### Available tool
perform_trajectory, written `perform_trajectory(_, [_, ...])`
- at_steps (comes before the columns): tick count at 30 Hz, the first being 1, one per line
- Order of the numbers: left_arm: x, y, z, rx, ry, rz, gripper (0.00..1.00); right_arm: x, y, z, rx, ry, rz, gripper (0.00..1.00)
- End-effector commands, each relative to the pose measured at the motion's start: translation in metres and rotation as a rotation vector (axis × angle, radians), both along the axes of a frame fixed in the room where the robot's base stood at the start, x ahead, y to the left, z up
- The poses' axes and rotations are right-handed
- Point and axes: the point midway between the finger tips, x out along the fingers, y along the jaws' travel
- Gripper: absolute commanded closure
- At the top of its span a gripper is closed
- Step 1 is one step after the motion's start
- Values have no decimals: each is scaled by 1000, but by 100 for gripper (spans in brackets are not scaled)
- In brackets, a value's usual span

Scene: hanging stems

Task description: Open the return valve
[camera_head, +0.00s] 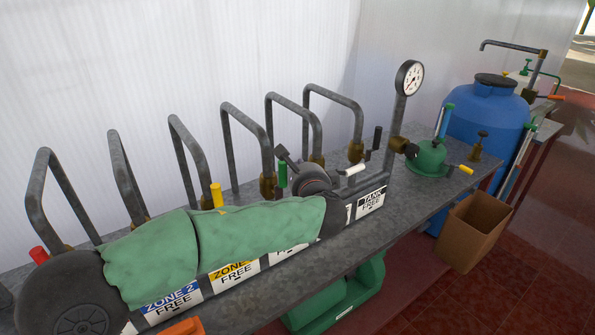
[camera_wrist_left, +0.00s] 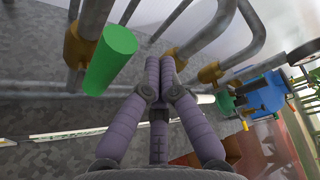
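No label reading "return" can be made out, so I cannot tell which valve it is. The pipes' valves stand in a row on the bench, with coloured handles: red (camera_head: 39,255), yellow (camera_head: 217,195), green (camera_head: 282,174), white (camera_head: 352,169) and black (camera_head: 377,138). My left gripper (camera_head: 286,156) is right beside the green handle, and its arm hides several labels. In the left wrist view, the fingers (camera_wrist_left: 159,68) are drawn together with nothing seen between them, and the green handle (camera_wrist_left: 110,62) is just left of them; contact is unclear. My right gripper is not in view.
Readable labels include the Zone 2 label (camera_head: 172,303) and the Tank label (camera_head: 371,201), both marked "FREE". A gauge (camera_head: 409,78) rises beyond the row. A green pump (camera_head: 430,160), a blue barrel (camera_head: 487,118) and a cardboard box (camera_head: 472,233) are at the right.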

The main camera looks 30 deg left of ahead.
Motion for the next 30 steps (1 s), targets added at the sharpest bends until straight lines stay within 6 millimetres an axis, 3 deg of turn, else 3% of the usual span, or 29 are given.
perform_trajectory(2, [8, -2, -2, 0, 1, -2, 100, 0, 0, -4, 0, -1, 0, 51])
perform_trajectory(16, [-57, -58, 1, 0, 0, -8, 100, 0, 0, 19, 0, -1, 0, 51])
perform_trajectory(21, [-68, -66, 0, 0, 2, -5, 100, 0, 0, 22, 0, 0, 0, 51])
perform_trajectory(30, [-70, -67, -1, 0, 2, -3, 100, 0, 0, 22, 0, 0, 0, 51])
